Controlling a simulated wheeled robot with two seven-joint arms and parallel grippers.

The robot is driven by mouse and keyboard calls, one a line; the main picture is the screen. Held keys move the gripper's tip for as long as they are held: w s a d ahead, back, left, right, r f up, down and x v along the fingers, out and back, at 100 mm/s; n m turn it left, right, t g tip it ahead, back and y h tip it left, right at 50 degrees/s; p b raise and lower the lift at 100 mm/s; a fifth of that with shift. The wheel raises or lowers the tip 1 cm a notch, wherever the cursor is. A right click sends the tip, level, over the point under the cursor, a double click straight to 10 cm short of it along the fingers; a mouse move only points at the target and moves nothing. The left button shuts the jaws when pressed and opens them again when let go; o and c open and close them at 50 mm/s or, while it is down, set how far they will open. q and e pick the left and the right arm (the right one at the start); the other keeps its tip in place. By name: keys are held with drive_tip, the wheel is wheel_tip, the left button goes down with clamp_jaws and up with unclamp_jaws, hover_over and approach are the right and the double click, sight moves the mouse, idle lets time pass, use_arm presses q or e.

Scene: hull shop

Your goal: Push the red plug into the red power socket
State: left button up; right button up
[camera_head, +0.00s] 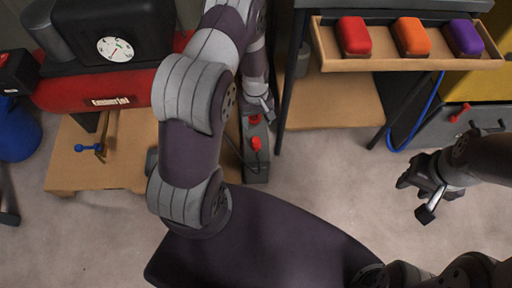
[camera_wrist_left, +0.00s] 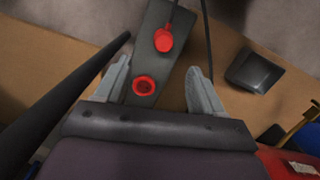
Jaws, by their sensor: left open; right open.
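A grey power strip (camera_head: 258,168) stands below my left arm. The red socket (camera_wrist_left: 144,86) is a red ring with a dark recess, and it also shows in the head view (camera_head: 254,120). The red plug (camera_wrist_left: 163,40) is on the strip, apart from the socket, with a dark cable at it; it also shows in the head view (camera_head: 256,143). My left gripper (camera_wrist_left: 158,78) is open and empty, its fingers on either side of the socket in the wrist view. Its height above the strip is unclear. My right gripper (camera_head: 424,199) is open and empty, over the floor at the right.
A wooden drawer (camera_head: 400,61) holds red, orange and purple blocks. A dark table leg (camera_head: 289,95) stands right of the strip. A red compressor (camera_head: 110,92) and a wooden board (camera_head: 75,160) are at the left. A blue hose (camera_head: 402,146) hangs at the right. The floor in front is clear.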

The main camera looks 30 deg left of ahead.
sight(256, 140)
use_arm(q)
drive_tip(key=f+b, duration=0.1)
drive_tip(key=f, duration=0.1)
drive_tip(key=f+b, duration=0.1)
drive_tip(key=f, duration=0.1)
drive_tip(key=f+b, duration=0.1)
drive_tip(key=f, duration=0.1)
drive_tip(key=shift+s+d+f+b, duration=0.25)
drive_tip(key=shift+s+b, duration=0.05)
drive_tip(key=shift+b, duration=0.05)
drive_tip(key=shift+f, duration=0.4)
drive_tip(key=f+b, duration=0.2)
drive_tip(key=f, duration=0.1)
drive_tip(key=f+b, duration=0.2)
drive_tip(key=shift+s+f, duration=0.15)
drive_tip(key=shift+s, duration=0.25)
drive_tip(key=shift+c, duration=0.3)
drive_tip(key=c, duration=1)
